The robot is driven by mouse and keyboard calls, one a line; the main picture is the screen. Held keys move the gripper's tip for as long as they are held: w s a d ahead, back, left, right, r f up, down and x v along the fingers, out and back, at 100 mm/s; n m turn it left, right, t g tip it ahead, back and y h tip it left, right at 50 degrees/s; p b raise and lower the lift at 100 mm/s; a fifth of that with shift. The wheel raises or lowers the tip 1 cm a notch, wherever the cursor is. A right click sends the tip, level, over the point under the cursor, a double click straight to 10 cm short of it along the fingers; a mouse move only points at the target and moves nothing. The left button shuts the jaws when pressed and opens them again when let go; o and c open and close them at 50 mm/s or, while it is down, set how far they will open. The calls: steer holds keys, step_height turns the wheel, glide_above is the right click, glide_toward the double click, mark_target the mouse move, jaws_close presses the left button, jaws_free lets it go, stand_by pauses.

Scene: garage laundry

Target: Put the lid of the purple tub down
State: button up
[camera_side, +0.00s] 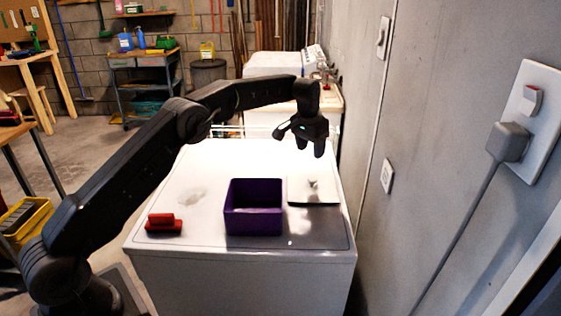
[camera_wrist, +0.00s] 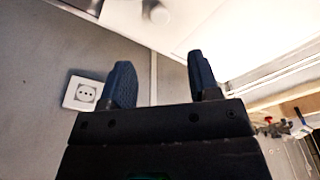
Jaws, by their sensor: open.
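The purple tub (camera_side: 254,222) stands open on the white machine top, with no lid over it. A pale, flat square lid (camera_side: 327,196) with a small knob (camera_side: 313,184) lies just right of the tub, seemingly flat on the machine top. My gripper (camera_side: 311,152) hangs above and behind the lid, fingers down, open and clear of it. In the wrist view the two fingers (camera_wrist: 160,66) stand apart with nothing between them. A pale surface with a blurred knob-like shape (camera_wrist: 157,12) shows at the top edge there.
A red object (camera_side: 164,226) lies left of the tub on the machine top (camera_side: 200,165). A grey wall with a socket (camera_side: 387,176) runs close along the right, and a wall socket (camera_wrist: 82,94) shows in the wrist view. The back left of the top is clear.

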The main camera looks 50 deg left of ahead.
steer(key=s+d+r+t, duration=0.1)
steer(key=s+d+r, duration=0.2)
steer(key=s+r, duration=0.55)
steer(key=s+d+r+t, duration=0.1)
steer(key=s+d+r, duration=0.1)
steer(key=s+r, duration=0.7)
steer(key=s+d+f+t, duration=0.1)
steer(key=s+f, duration=0.2)
steer(key=s, duration=0.9)
steer(key=s+d+f, duration=0.1)
steer(key=s+f, duration=0.2)
steer(key=s, duration=1)
steer(key=shift+s+d+f+t, duration=0.25)
steer(key=shift+d+f+t, duration=0.15)
